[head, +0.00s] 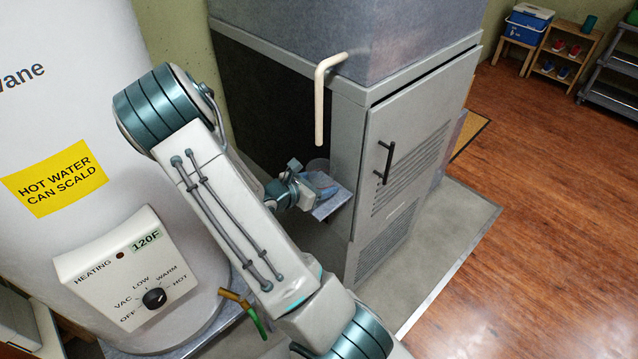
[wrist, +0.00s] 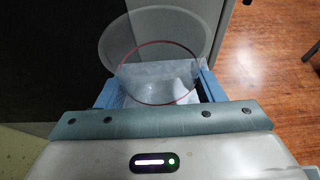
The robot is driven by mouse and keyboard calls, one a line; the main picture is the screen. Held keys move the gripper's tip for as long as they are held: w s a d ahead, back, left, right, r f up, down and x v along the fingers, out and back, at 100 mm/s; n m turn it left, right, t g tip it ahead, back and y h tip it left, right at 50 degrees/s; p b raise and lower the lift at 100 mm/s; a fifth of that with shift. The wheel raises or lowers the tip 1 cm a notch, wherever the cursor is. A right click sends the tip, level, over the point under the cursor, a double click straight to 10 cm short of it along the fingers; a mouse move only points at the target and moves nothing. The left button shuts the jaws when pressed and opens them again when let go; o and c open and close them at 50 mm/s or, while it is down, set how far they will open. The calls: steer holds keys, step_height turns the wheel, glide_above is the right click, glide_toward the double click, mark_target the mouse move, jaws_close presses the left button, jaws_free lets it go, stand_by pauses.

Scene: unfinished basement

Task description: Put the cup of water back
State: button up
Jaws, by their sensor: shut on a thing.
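The cup (wrist: 117,45) is clear and round, with a wide rim and a thin red ring, in the middle of the wrist view. My gripper (wrist: 158,88) has its blue fingers on either side of the cup and is shut on it. In the head view my gripper (head: 322,190) is beside the grey furnace cabinet, and the cup (head: 318,165) shows only faintly there. I cannot tell the water level. A pale flat surface shows under the cup; I cannot tell whether the cup touches it.
The grey furnace cabinet (head: 405,150) has a black handle, and a cream pipe (head: 321,105) hangs at its corner. A white water heater (head: 70,110) stands at the left. The wooden floor (head: 540,230) is open at the right. Low shelves (head: 563,50) stand at the back right.

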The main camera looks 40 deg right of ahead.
steer(key=shift+f, duration=0.2)
steer(key=o, duration=1.1)
steer(key=shift+a+r, duration=0.15)
steer(key=shift+r, duration=0.2)
steer(key=v, duration=1.1)
steer(key=s+a+r+m+t+y, duration=0.1)
steer(key=s+a+r+m+y, duration=1.1)
steer(key=m, duration=0.7)
steer(key=a+r+y, duration=0.1)
steer(key=a+r, duration=0.2)
steer(key=shift+s+a+t, duration=0.35)
steer(key=shift+a+t, duration=0.05)
